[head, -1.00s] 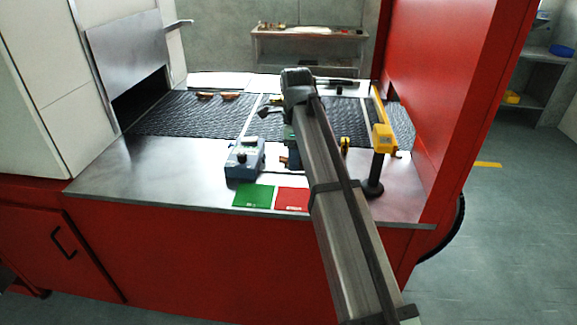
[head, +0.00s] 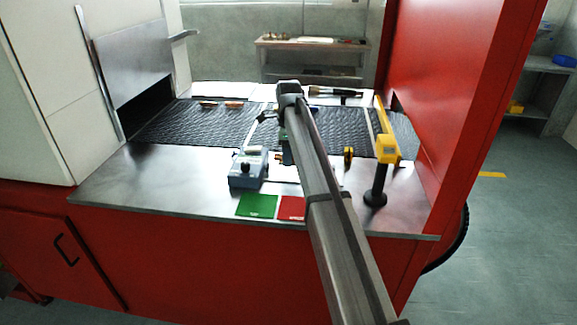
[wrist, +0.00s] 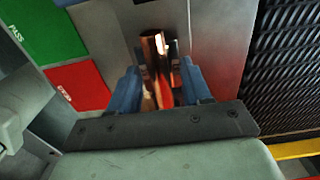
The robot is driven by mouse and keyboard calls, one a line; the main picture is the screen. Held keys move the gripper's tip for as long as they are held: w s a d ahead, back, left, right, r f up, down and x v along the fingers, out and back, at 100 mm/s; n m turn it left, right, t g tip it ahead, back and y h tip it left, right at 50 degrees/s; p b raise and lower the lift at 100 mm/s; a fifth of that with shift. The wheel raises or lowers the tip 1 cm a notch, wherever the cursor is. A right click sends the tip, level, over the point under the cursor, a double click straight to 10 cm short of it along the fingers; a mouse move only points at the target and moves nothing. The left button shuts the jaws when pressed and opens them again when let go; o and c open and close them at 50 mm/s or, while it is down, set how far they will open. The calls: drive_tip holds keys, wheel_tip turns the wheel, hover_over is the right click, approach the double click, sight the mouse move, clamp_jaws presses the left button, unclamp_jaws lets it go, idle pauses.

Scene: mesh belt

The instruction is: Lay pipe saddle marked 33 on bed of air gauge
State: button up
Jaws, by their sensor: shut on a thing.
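My gripper (wrist: 160,85) is shut on a copper-coloured pipe saddle (wrist: 149,46), which stands out between the two blue fingers. No number can be read on it. In the head view, my arm hides most of the gripper, and a small copper bit of the saddle (head: 278,158) shows just left of the arm. The blue-grey air gauge (head: 247,170) stands on the steel ledge, a little left of my gripper. Details of its bed are too small to tell. The saddle appears above the ledge and apart from the gauge.
A green PASS card (head: 257,205) and a red card (head: 291,208) lie at the ledge's front edge. A yellow device on a black post (head: 376,180) stands right. Copper-coloured pieces (head: 233,105) lie on the black mesh belt (head: 180,125). The ledge left of the gauge is clear.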

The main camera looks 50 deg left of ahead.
sight(289, 173)
drive_tip(key=shift+f, duration=2.1)
drive_tip(key=shift+f, duration=0.15)
drive_tip(key=o, duration=1.2)
wheel_tip(289, 173, up, 12)
drive_tip(key=shift+r, duration=0.15)
